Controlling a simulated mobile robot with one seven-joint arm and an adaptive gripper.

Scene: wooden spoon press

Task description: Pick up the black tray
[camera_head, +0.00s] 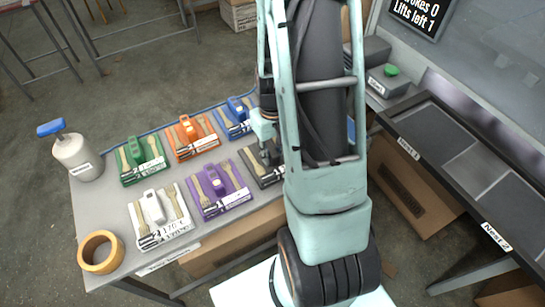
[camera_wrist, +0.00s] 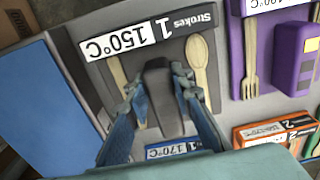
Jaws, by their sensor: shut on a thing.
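The black tray (camera_head: 256,172) lies on the grey table in the head view, at the right end of the near row, partly hidden by my arm. In the wrist view the black tray (camera_wrist: 204,24) carries a wooden fork and spoon, a dark upright handle (camera_wrist: 158,78) and a label reading "Strokes 1, 150°C". My gripper (camera_wrist: 157,88) is over the tray with its fingers on both sides of this handle, shut on it. It also shows in the head view (camera_head: 268,150). I cannot tell whether the tray is clear of the table.
A purple tray (camera_head: 236,199) sits just left of the black one, with a white tray (camera_head: 183,238) further left. Green (camera_head: 130,177), orange (camera_head: 180,152) and blue (camera_head: 232,133) trays stand behind. A bottle (camera_head: 78,158) and tape roll (camera_head: 85,254) are far left. A dark rack (camera_head: 440,143) is right.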

